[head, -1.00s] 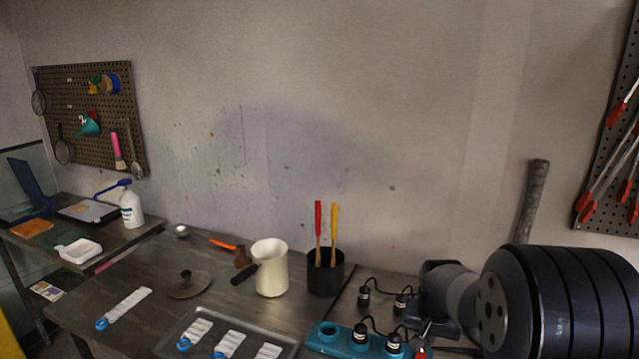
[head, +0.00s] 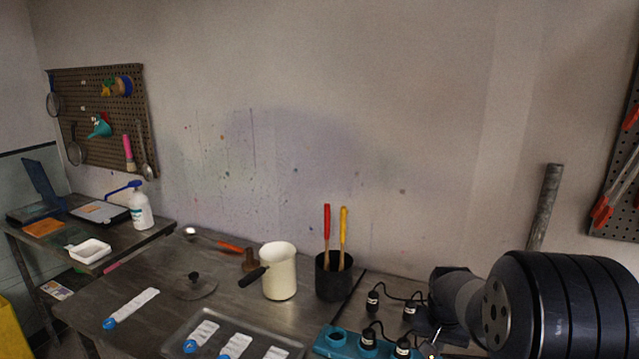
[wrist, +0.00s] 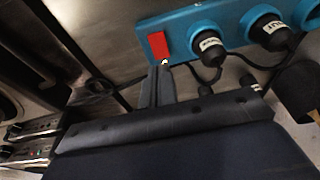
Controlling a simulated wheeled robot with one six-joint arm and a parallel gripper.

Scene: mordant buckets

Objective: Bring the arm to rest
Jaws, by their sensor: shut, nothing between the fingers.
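My gripper (wrist: 160,72) shows in the wrist view with its two narrow fingers together and empty. Its tips are close to a red patch (wrist: 158,45) at the end of a blue rack (wrist: 195,22); I cannot tell whether they touch. In the head view my dark arm (head: 570,305) fills the lower right, and the blue rack (head: 335,340) is at the bottom edge. The gripper is mostly hidden or cut off there.
Black-capped bottles (head: 368,337) with cables stand in the rack. A cream pot (head: 280,272), a black holder (head: 333,280) with red and yellow handles, and a metal tray (head: 180,335) with labelled strips lie to its left. A pegboard (head: 625,160) hangs at right.

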